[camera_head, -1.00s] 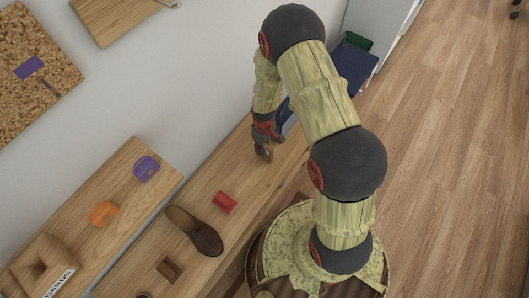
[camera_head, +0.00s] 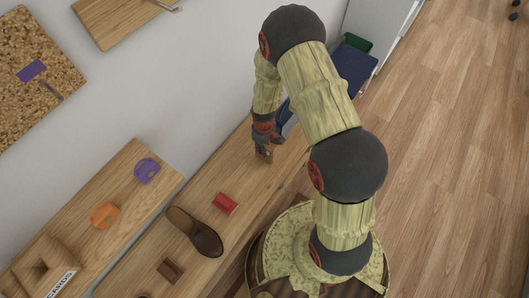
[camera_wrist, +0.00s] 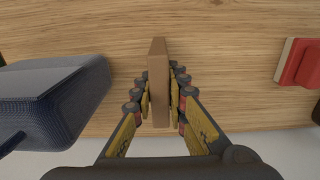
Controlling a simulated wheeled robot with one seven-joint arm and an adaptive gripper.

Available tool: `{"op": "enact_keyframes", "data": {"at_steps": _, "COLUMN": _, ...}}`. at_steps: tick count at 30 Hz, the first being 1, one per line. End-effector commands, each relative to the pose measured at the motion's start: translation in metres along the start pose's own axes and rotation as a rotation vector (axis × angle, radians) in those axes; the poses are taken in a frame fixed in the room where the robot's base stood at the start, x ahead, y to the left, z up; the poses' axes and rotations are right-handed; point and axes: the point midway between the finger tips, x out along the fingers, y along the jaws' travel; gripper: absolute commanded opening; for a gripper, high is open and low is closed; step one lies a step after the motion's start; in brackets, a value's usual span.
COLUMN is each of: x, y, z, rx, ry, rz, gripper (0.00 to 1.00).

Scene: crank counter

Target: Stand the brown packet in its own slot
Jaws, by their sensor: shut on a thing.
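My gripper (camera_wrist: 159,98) is shut on the brown packet (camera_wrist: 158,85), a thin block standing on edge between the fingers in the wrist view. In the head view my gripper (camera_head: 264,152) is over the upper part of the wooden counter, and the packet shows only as a small brown patch. I cannot tell whether the packet touches the counter. A brown piece (camera_head: 171,269), perhaps a holder with a slot, lies at the lower left on the counter, well away from my gripper.
A red piece (camera_head: 224,203) and a dark brown shoe (camera_head: 194,232) are on the counter. A raised shelf holds a purple piece (camera_head: 146,170), an orange piece (camera_head: 104,215) and a wooden box labelled CARDS (camera_head: 42,266). A dark blue object (camera_wrist: 52,98) is close left of my gripper.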

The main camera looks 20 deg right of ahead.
Motion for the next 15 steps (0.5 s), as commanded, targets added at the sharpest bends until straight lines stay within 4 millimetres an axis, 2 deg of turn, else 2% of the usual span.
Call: {"op": "enact_keyframes", "data": {"at_steps": 15, "x": -0.041, "y": 0.000, "z": -0.001, "rx": 0.000, "ry": 0.001, "rz": 0.001, "gripper": 0.00}}
